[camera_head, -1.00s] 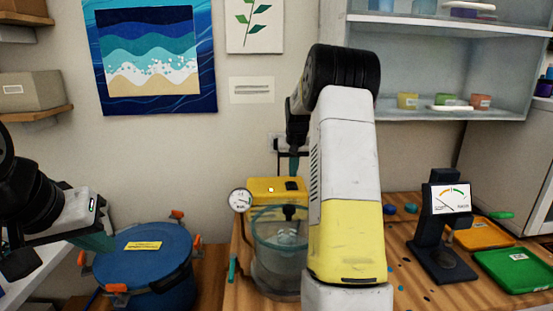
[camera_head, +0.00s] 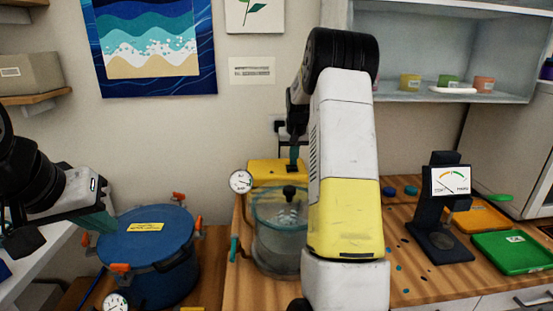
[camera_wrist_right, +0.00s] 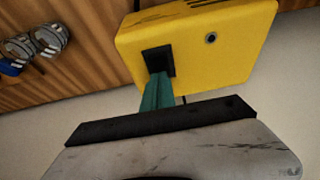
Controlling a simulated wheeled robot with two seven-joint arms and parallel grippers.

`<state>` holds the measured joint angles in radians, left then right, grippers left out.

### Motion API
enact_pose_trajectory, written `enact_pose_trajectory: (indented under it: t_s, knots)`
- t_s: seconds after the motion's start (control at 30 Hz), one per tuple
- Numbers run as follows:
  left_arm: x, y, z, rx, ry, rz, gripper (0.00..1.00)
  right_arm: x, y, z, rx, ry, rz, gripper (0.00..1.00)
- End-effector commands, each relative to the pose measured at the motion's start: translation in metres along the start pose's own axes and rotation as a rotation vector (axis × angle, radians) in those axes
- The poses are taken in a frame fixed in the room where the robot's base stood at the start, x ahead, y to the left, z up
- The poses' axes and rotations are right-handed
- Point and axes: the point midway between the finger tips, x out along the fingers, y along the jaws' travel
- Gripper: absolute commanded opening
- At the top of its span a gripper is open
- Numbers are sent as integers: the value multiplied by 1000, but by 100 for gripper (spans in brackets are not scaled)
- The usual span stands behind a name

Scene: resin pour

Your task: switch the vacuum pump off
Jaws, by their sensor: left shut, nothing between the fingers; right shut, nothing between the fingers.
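The yellow vacuum pump (camera_head: 264,174) sits at the back of the wooden bench, behind a clear vacuum chamber (camera_head: 277,245). It fills the upper part of the right wrist view (camera_wrist_right: 225,50). A black switch plate (camera_wrist_right: 157,61) is set in its yellow face. My right gripper (camera_head: 293,163) is shut and empty, pointing down at this plate. Its teal fingertips (camera_wrist_right: 158,82) overlap the plate; I cannot tell whether they press it, and they partly hide the switch. My left gripper (camera_head: 108,228) is shut and empty beside the blue pot.
A blue lidded pot (camera_head: 150,250) with orange clamps stands left. A round gauge (camera_head: 240,181) is beside the pump. A dark stand with a dial (camera_head: 450,182) and green (camera_head: 515,252) and orange trays are on the right. My right forearm hides the bench middle.

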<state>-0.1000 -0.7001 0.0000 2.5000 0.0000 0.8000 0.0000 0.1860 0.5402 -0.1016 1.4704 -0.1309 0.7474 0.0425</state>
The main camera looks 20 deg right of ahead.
Motion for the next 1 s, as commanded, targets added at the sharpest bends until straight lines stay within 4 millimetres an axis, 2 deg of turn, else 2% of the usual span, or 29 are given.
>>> enact_pose_trajectory:
  t_s: [0.33,0.73,0.87,1.0]
  knots:
    - [0,0,0,0,0,0,0,-3,0,18,-1,-15,0,0]
    - [0,0,0,0,0,0,0,-6,0,17,0,-11,0,0]
    - [0,0,0,0,0,0,0,-22,0,15,0,-6,0,0]
    - [0,0,0,0,0,0,0,-53,0,13,0,-5,0,0]
